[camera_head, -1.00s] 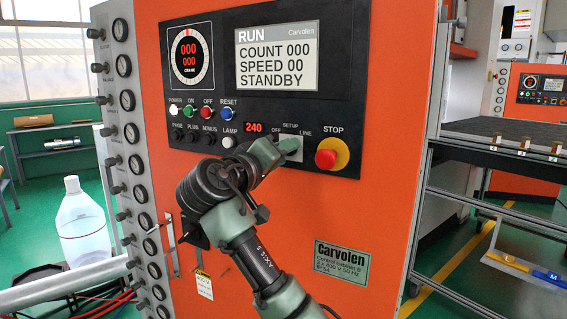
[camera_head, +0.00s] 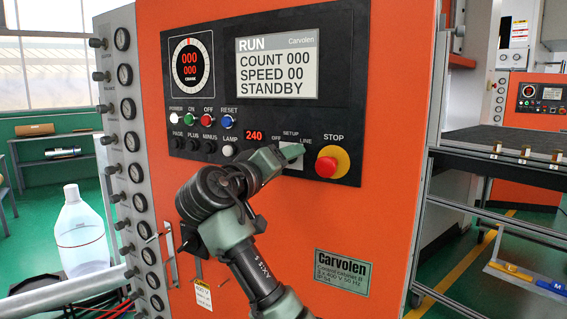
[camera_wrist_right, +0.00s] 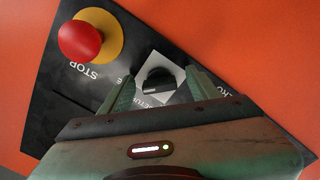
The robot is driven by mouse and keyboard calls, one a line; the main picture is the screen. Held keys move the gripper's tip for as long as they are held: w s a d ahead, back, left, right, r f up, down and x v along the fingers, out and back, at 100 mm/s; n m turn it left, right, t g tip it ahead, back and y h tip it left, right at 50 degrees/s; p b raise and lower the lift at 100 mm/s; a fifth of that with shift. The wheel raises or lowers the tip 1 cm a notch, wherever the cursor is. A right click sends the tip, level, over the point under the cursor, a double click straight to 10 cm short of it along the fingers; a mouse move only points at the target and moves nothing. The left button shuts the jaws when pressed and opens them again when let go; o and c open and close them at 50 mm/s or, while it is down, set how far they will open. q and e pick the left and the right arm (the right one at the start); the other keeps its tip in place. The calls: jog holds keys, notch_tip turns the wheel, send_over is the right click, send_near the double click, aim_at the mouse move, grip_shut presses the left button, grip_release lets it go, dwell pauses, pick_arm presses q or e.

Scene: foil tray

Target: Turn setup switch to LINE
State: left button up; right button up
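The setup switch is a black rotary knob (camera_wrist_right: 160,82) on a pale square plate, seen in the right wrist view. My right gripper (camera_wrist_right: 161,75) is open, with one green finger on each side of the knob. Gaps show between the fingers and the knob, so it is not gripped. In the head view my right gripper (camera_head: 288,154) is at the switch plate, between the OFF and LINE labels, and hides the knob. Which label the knob points to cannot be told. My left gripper is not in view.
The red STOP button (camera_head: 326,167) on its yellow ring is close to the right of the switch. It also shows in the wrist view (camera_wrist_right: 80,40). The screen (camera_head: 277,67) reads RUN and STANDBY. The LAMP button (camera_head: 228,150) is to the left.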

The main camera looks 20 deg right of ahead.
jog(key=shift+s+a, duration=0.1)
jog(key=b+v, duration=0.2)
jog(key=v, duration=0.5)
jog(key=shift+s+a, duration=0.2)
